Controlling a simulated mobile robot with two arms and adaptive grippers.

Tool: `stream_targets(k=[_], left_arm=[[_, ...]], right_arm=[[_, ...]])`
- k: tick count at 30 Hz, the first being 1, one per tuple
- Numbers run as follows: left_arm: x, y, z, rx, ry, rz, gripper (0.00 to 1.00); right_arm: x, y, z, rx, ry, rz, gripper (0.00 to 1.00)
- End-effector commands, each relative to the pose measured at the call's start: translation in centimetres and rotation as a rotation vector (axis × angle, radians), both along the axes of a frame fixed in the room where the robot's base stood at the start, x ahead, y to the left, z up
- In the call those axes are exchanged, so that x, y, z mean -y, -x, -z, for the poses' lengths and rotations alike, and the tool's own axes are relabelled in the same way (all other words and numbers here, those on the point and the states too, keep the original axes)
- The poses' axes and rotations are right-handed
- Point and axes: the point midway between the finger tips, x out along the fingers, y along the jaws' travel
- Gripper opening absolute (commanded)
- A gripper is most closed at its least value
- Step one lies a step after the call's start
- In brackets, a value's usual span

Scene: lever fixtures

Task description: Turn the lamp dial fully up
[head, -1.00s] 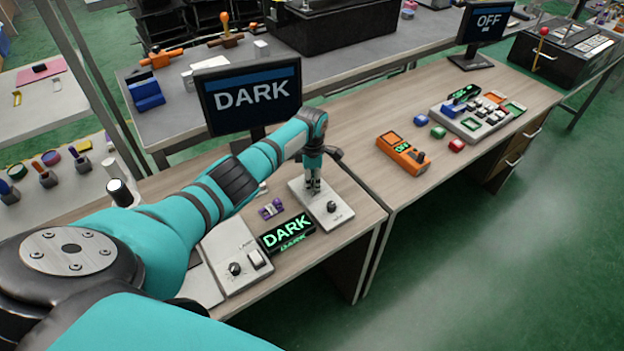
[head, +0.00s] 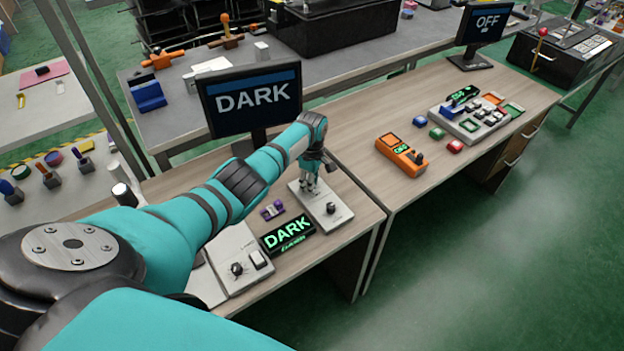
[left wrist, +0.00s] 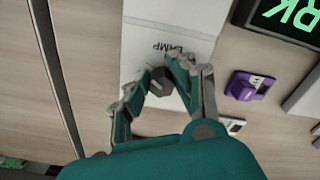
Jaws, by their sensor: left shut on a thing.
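The lamp dial (left wrist: 162,82) is a dark faceted knob on a pale panel (left wrist: 180,22), beside an upside-down LAMP label, in the left wrist view. My left gripper (head: 311,186) reaches down to the back part of this panel (head: 318,210), with its fingers on either side of the dial and shut on it. The fingers hide the dial in the head view. A small display (head: 287,235) and a monitor (head: 254,98) both read DARK. My right gripper is not in view.
Another dark knob (head: 331,209) stands on the same panel, in front of my fingers. An orange fixture (head: 401,155) stands to the right.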

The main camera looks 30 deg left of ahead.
Motion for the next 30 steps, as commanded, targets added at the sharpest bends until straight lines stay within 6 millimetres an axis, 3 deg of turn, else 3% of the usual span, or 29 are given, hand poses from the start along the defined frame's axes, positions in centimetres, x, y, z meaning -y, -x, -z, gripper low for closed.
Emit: stream_targets(k=[30], left_arm=[[-0.1,0.5,-0.1,0.001,0.002,0.967,0.00]], right_arm=[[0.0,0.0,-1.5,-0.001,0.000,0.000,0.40]])
